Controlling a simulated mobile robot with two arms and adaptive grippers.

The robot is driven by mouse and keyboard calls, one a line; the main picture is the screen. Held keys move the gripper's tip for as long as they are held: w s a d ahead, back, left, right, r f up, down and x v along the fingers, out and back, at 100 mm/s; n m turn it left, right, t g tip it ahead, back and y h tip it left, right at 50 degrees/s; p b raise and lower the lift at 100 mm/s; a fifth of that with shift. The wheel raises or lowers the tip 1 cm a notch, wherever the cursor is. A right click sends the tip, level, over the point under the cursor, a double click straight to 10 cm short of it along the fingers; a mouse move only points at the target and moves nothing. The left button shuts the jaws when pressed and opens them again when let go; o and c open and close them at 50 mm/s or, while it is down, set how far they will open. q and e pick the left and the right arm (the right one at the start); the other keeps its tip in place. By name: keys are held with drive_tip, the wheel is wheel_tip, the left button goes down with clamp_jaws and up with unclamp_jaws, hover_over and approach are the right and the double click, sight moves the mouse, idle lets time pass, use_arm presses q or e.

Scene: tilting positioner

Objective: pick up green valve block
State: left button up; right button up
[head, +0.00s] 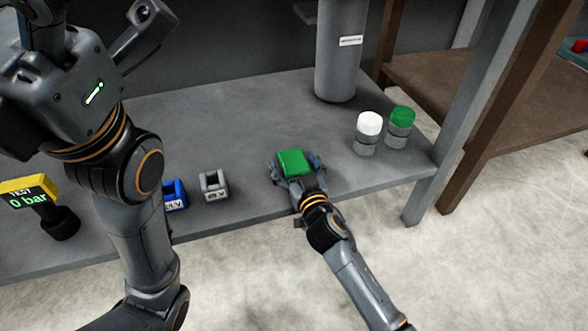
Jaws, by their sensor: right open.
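The green valve block (294,163) sits on the grey bench near its front edge. My right gripper (298,164) is at the block, with its open fingers on the block's left and right sides. I cannot tell whether the fingers touch it. The block's lower front is hidden by the gripper. My left arm fills the left of the head view, and its gripper cannot be made out.
On the grey bench (240,120) stand a grey block (213,186), a blue block (175,195), a white-capped jar (368,133), a green-capped jar (400,127) and a grey cylinder (338,60). A yellow gauge (28,190) reads 0 bar. The bench middle is clear.

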drive_tip(key=c, duration=1.8)
drive_tip(key=shift+r, duration=0.2)
clamp_jaws()
drive_tip(key=shift+r, duration=0.1)
